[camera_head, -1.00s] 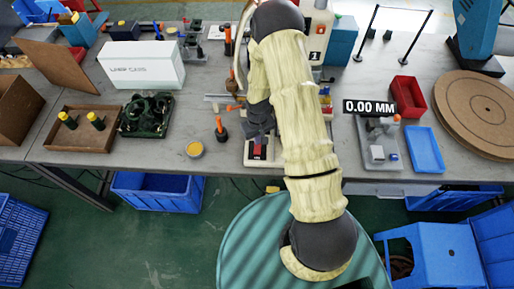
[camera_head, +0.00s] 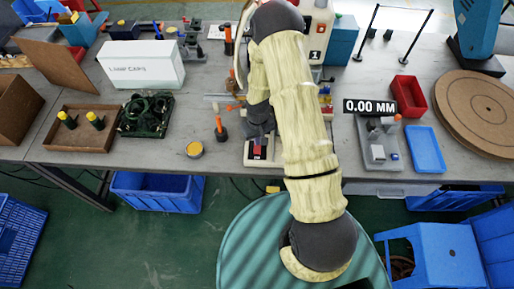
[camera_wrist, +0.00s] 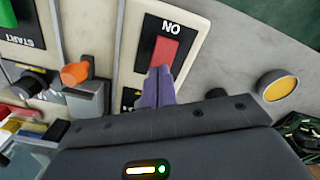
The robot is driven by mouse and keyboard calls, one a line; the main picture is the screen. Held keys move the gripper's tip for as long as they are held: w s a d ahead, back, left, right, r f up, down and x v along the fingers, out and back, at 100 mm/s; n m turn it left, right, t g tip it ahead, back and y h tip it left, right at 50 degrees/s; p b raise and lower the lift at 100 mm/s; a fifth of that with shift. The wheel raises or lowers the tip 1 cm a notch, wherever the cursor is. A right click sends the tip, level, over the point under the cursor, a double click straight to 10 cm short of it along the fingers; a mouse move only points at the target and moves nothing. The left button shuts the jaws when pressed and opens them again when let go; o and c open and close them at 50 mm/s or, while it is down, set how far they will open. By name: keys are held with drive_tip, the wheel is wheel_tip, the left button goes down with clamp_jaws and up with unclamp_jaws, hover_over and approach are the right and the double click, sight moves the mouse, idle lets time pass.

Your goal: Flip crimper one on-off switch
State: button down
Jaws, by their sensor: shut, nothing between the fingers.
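The red rocker switch (camera_wrist: 165,52) sits on a white panel with a black surround, and the lettering by it reads "NO" in the wrist view. It shows as a small red patch (camera_head: 257,153) at the table's front edge in the head view. My gripper (camera_wrist: 159,82) is shut and empty, its fingertips at the lower end of the switch. They overlap that end; I cannot tell whether they touch it. In the head view my gripper (camera_head: 258,132) is just behind the switch panel. The machine with the "1" label (camera_head: 316,55) is partly hidden behind my arm.
An orange-topped knob (camera_wrist: 77,73) and a black knob (camera_wrist: 34,83) are left of the switch in the wrist view. A yellow-topped jar (camera_head: 195,149) and an orange-handled tool (camera_head: 220,128) stand left of the panel.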

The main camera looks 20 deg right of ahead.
drive_tip(key=shift+f+b, duration=0.4)
drive_tip(key=shift+f, duration=0.2)
idle(0.3)
drive_tip(key=shift+r, duration=0.1)
drive_tip(key=shift+r+p, duration=2.45)
drive_tip(key=shift+r, duration=1.05)
drive_tip(key=shift+r, duration=0.1)
wheel_tip(320, 180, up, 8)
hover_over(259, 147)
drive_tip(key=s+r+m+t, duration=0.1)
drive_tip(key=s+r, duration=0.5)
drive_tip(key=r, duration=0.3)
drive_tip(key=s+r+m+t, duration=0.1)
drive_tip(key=s+r, duration=0.6)
drive_tip(key=r, duration=0.2)
drive_tip(key=shift+s+t, duration=0.15)
drive_tip(key=shift+t, duration=0.15)
